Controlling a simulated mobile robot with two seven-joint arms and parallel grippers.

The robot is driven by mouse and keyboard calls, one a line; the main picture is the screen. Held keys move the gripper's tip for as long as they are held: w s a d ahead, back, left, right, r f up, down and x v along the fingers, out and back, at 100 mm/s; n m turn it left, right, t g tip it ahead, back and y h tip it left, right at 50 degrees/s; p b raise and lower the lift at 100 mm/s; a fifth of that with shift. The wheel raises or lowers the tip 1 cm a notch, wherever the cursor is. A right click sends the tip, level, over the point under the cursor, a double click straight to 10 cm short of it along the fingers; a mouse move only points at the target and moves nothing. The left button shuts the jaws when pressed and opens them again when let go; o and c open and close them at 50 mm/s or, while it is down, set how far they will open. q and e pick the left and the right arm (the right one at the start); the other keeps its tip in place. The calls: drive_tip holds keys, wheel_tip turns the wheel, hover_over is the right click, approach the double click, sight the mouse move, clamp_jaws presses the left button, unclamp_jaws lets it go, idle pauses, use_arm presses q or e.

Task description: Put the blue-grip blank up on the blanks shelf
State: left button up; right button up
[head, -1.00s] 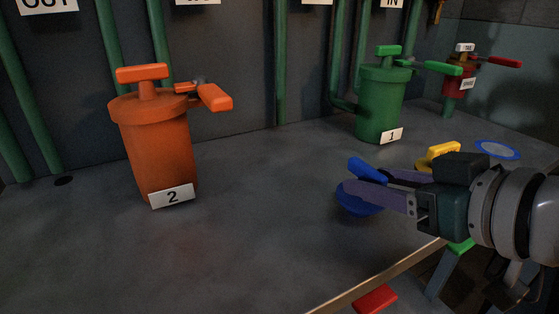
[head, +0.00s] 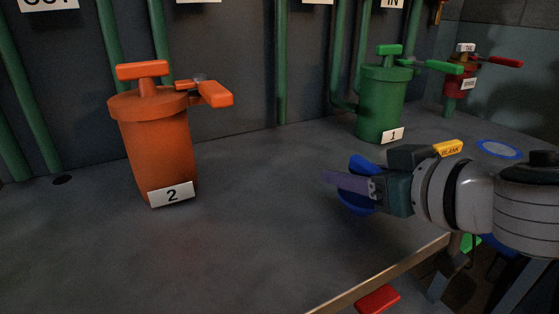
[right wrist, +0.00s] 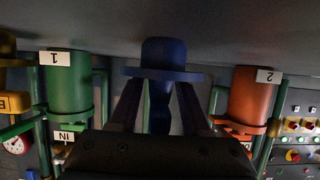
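The blue-grip blank (head: 359,202) is on the bench side of my right gripper in the head view, partly hidden behind a finger. In the right wrist view its blue flange (right wrist: 165,74) lies across the fingertips, with its grip between the fingers. My right gripper (head: 335,178) has one finger on each side of that grip; it also shows in the right wrist view (right wrist: 160,92). Gaps seem to show between grip and fingers, so it looks open around it. I cannot identify the blanks shelf in view. My left gripper is not in view.
An orange canister marked 2 (head: 155,150) stands at left and a green canister marked 1 (head: 381,105) at the back. A yellow blank (head: 448,148) is just behind my right wrist. A blue ring (head: 499,149) marks the bench (head: 250,220). Its middle is clear.

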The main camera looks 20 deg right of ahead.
clamp_jaws()
idle(1.2)
